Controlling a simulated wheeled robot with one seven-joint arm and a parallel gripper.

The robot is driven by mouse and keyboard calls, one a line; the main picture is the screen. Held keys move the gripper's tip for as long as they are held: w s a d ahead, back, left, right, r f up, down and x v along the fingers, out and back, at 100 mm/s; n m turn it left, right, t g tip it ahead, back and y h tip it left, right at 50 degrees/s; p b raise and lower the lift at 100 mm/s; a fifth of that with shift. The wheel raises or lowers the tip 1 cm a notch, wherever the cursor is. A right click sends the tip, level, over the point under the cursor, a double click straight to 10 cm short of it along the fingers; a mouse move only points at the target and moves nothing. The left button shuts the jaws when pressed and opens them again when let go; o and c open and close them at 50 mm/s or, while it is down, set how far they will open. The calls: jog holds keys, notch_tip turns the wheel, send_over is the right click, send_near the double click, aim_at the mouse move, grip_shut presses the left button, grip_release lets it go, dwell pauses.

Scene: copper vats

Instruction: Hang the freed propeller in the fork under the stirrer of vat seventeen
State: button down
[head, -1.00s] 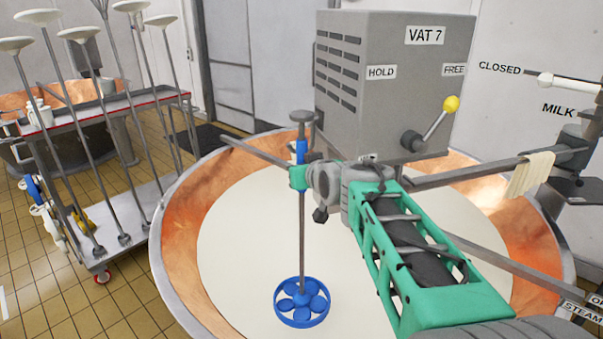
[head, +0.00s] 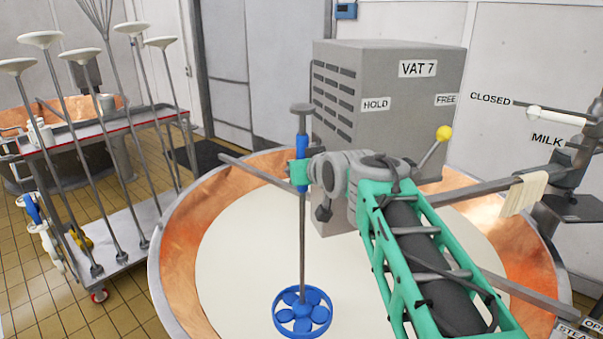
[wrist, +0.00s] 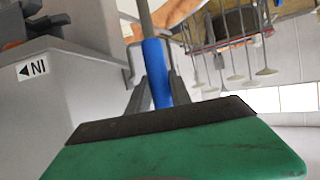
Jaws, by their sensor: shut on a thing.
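The freed propeller is a long grey rod with a round blue propeller (head: 302,312) at its lower end and a blue sleeve (head: 303,147) near its top. My gripper (head: 300,173) is shut on the sleeve, and the rod hangs about upright. The propeller shows whole against the milk; its height above it is hard to tell. The sleeve also shows between grey fingers in the wrist view (wrist: 156,72). The grey stirrer box (head: 345,75) is marked VAT 7, not seventeen. Its yellow-knobbed lever (head: 436,147) is toward FREE. I see no fork; my arm covers the area below the box.
The copper vat (head: 180,263) holds pale milk (head: 235,245). A bar (head: 255,170) reaches over its left rim, another (head: 470,194) on the right carries a pale cloth (head: 524,194). A trolley (head: 125,210) with tall tools stands left. A milk valve (head: 560,116) is at right.

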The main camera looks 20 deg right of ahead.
aim_at(304, 127)
jog(key=shift+s+r+p, duration=0.4)
jog(key=shift+r+p, duration=0.3)
jog(key=shift+r, duration=1.05)
jog(key=shift+s+r+p, duration=0.45)
jog(key=shift+r+p, duration=0.25)
jog(key=shift+r, duration=1.1)
jog(key=shift+s+r+p, duration=0.4)
jog(key=shift+r+p, duration=0.3)
jog(key=shift+r, duration=1.05)
